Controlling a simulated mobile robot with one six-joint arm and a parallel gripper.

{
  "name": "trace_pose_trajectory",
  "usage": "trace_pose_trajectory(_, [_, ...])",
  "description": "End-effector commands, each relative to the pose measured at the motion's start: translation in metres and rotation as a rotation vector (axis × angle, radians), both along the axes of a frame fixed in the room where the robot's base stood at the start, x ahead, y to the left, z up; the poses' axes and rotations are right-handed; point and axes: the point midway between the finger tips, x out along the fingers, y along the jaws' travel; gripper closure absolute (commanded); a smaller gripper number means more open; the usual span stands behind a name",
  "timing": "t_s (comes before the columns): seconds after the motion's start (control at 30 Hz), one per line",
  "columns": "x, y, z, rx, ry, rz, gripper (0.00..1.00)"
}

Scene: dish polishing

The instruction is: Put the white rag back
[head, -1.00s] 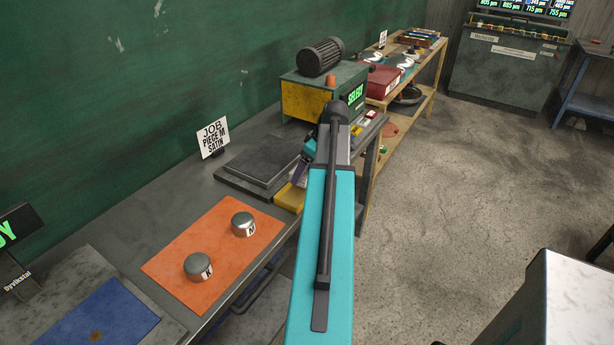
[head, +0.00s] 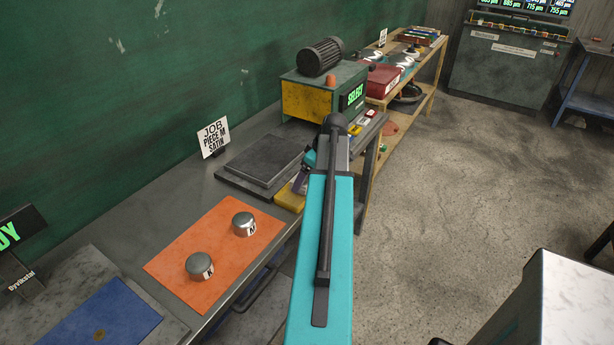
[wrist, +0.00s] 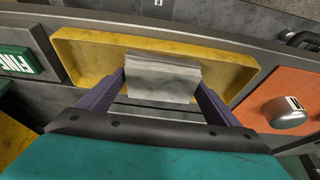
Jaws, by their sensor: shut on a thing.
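The white rag (wrist: 163,78) is a folded, greyish-white block in the wrist view. My gripper (wrist: 160,88) is shut on it, with one purple finger at each side. The rag is over the yellow tray (wrist: 90,55) and overlaps its near edge in the picture. I cannot tell whether it touches the tray floor. In the head view, the yellow tray (head: 289,198) shows beside the dark plate, and my arm hides most of the gripper and the rag.
An orange mat (head: 180,262) carries two metal pieces, K (head: 199,266) and M (head: 244,224). A dark plate (head: 262,165) lies behind the tray. A grinder with a yellow front (head: 308,103) stands further back. A green block (wrist: 18,61) is left of the tray.

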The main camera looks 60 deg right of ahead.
Motion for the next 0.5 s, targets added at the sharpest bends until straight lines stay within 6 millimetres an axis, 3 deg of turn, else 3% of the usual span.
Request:
trace_pose_trajectory(0.17, [-0.0001,0.0000,-0.0032,0.000,0.000,0.000,0.46])
trace_pose_trajectory(0.2, [-0.0001,0.0000,-0.0034,0.000,0.000,0.000,0.13])
trace_pose_trajectory(0.27, [0.0000,0.0000,-0.0028,0.000,0.000,0.000,0.03])
trace_pose_trajectory(0.5, [0.0000,-0.0001,-0.0025,0.000,0.000,0.000,0.00])
